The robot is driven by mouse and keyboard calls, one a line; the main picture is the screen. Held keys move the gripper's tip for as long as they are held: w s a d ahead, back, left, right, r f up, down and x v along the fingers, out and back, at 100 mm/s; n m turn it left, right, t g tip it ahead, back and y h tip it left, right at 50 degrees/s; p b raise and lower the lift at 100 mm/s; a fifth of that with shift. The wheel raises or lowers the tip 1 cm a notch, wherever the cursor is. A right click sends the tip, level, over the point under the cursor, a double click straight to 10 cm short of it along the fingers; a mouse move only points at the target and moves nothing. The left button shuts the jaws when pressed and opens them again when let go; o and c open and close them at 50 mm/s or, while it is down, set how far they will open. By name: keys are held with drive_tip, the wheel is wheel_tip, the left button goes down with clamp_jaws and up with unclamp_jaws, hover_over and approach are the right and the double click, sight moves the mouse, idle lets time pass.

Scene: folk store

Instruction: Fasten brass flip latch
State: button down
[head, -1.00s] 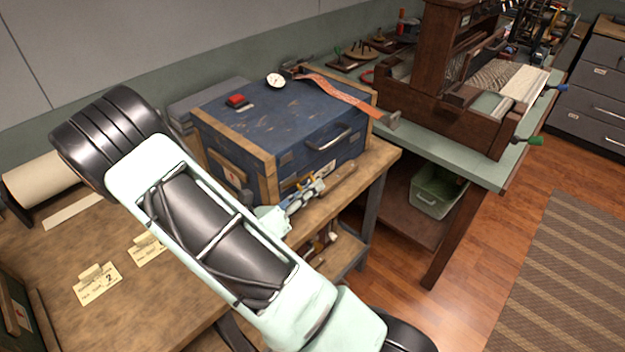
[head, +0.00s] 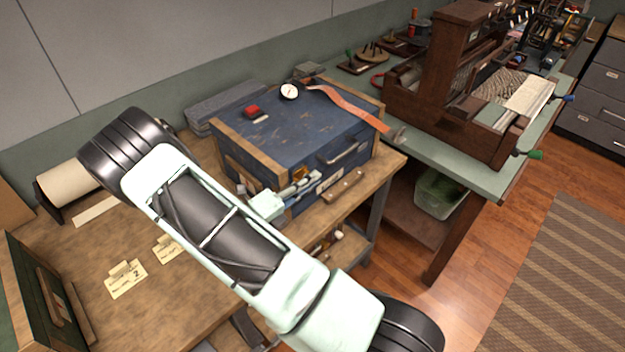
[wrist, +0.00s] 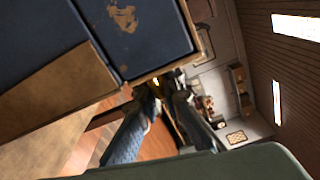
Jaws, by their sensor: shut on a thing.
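The blue chest (head: 290,125) with wooden edges stands on the wooden bench with its lid down. A small brass latch (head: 299,173) shows on its front face, at my fingertips. My gripper (head: 304,180) is at the chest's front, shut on the brass latch. In the wrist view, the fingers of my gripper (wrist: 166,88) reach to the chest's edge, and a bit of brass shows between the tips. The fingers cover most of the latch, so its exact position is unclear. The blue chest (wrist: 45,45) fills the upper left there.
A metal handle (head: 343,153) sits on the chest front, right of my gripper. A wooden bar (head: 343,186) lies in front. A loom (head: 450,90) stands at right.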

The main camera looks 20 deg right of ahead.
drive_tip(key=shift+w+r, duration=0.25)
drive_tip(key=shift+r, duration=0.05)
drive_tip(key=c, duration=2.3)
unclamp_jaws()
drive_tip(key=shift+o, duration=1)
drive_tip(key=shift+s+f, duration=0.1)
drive_tip(key=shift+f, duration=0.05)
drive_tip(key=shift+a, duration=0.1)
drive_tip(key=v, duration=1.2)
